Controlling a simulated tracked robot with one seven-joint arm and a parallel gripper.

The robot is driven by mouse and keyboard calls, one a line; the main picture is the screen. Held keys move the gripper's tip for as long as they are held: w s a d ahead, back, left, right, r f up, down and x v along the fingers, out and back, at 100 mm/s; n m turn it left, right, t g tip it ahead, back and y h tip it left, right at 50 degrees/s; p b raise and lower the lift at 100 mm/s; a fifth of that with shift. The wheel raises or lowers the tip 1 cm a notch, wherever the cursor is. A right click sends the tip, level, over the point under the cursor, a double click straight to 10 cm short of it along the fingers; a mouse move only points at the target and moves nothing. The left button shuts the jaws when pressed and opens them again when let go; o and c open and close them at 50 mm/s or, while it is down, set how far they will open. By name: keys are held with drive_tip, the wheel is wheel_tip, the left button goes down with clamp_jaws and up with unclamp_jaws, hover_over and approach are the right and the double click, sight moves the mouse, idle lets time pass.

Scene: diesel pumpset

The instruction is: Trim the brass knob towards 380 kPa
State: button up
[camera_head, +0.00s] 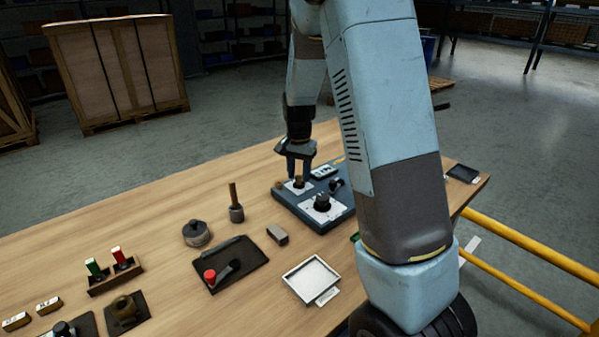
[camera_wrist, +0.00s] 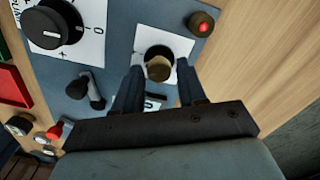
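The brass knob (camera_wrist: 158,67) sits on a white square plate on the blue-grey panel (camera_wrist: 118,40). In the head view the knob (camera_head: 300,183) is just below my fingertips. My gripper (camera_head: 299,172) points down over it. In the wrist view my gripper's two fingers (camera_wrist: 160,72) stand apart, one on each side of the knob, with a small gap visible at the right. Whether the left finger touches is unclear. A white readout (camera_head: 323,171) lies behind the knob; in the wrist view my gripper partly hides it, and its figure is not legible.
The panel also bears a large black dial (camera_head: 322,203), a black toggle lever (camera_wrist: 90,92) and a red lamp (camera_wrist: 202,24). A white tray (camera_head: 311,280), a grey block (camera_head: 277,235) and a dark mat with a red button (camera_head: 210,275) lie nearby on the wooden table.

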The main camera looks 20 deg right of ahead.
sight(299, 175)
clamp_jaws()
drive_tip(key=shift+n, duration=0.4)
drive_tip(key=shift+o, duration=1.6)
unclamp_jaws()
wheel_tip(299, 175, up, 14)
drive_tip(key=shift+f, duration=0.1)
